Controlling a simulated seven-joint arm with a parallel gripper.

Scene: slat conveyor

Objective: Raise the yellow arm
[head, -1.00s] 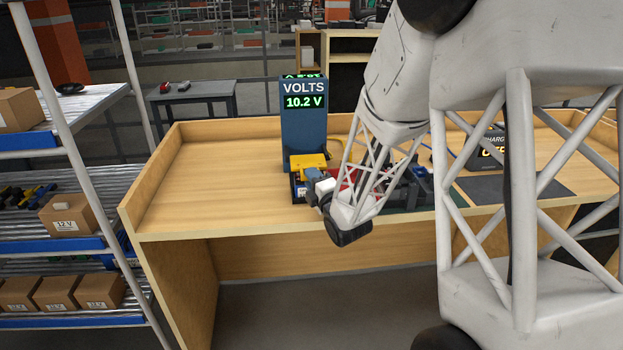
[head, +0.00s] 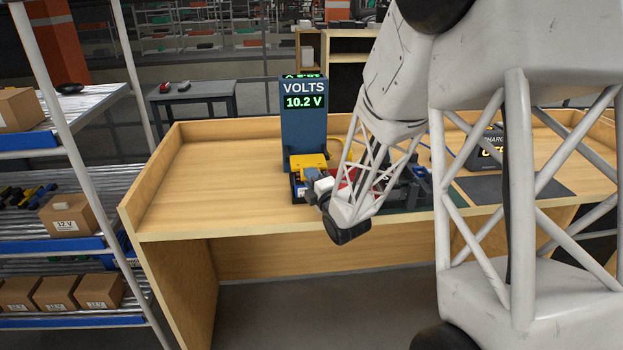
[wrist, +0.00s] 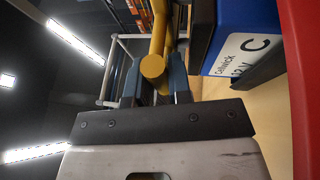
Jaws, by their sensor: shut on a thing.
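My gripper (wrist: 155,78) is shut on the yellow arm (wrist: 153,64) in the wrist view. The arm is a round yellow bar seen nearly end-on between my two blue-grey fingers. A blue battery (wrist: 247,30) with a white label reading "C" is to the right of the fingers. In the head view, a yellow part (head: 308,161) sits at the foot of the blue volts display (head: 303,125), which reads 10.2 V. My gripper (head: 324,186) is just right of and below it, and my wrist hides much of the grip.
The wooden bench (head: 205,185) is clear to the left, with a raised rim. A charger (head: 485,150) stands at the back right near a dark mat (head: 530,188). A red thing (wrist: 304,60) fills the wrist view's right edge. A shelf rack (head: 65,243) with boxes stands left.

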